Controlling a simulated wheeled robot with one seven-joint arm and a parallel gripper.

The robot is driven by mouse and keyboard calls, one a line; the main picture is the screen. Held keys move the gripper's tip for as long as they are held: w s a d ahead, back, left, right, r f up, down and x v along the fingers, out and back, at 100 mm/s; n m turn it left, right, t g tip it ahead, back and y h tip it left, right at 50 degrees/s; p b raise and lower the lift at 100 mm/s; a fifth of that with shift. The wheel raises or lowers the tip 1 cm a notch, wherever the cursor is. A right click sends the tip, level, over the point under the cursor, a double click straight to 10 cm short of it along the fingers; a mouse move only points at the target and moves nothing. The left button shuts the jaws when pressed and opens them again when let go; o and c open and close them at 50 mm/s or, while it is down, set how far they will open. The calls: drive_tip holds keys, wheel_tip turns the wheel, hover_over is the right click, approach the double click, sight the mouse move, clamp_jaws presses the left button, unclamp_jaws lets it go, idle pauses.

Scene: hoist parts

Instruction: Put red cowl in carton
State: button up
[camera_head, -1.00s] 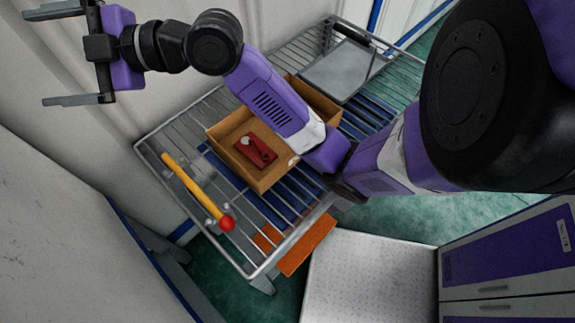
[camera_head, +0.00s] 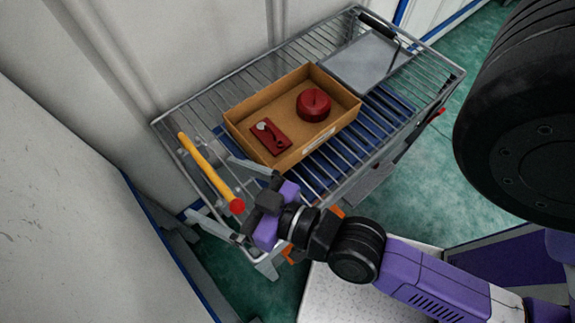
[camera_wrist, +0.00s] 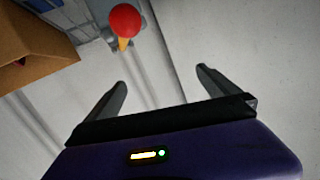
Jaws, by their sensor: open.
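The open cardboard carton (camera_head: 240,133) rests on the wire rack in the head view. A round, dark red cowl (camera_head: 314,105) lies inside it, in the right part. My gripper (camera_head: 210,187) is open and empty. It is to the lower left of the carton, apart from it, with its fingers pointing left near the yellow handle. In the wrist view my gripper (camera_wrist: 161,77) shows both fingers spread with nothing between them. Part of the carton (camera_wrist: 35,35) shows at the upper left there; the cowl cannot be made out in that view.
A dark red bracket-like part (camera_head: 270,138) lies in the carton's left part. A yellow handle (camera_head: 205,170) with a red ball end is close to my fingers. A grey plate (camera_head: 365,62) lies on the rack behind the carton. A pale wall stands at left.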

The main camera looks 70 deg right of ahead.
drive_tip(key=s+d+f+n+g+y, duration=0.1)
drive_tip(key=s+n+y, duration=0.1)
drive_tip(key=s, duration=1.1)
drive_tip(key=shift+s+d+f+n, duration=0.15)
drive_tip(key=shift+s+d+n, duration=0.2)
drive_tip(key=shift+n, duration=0.45)
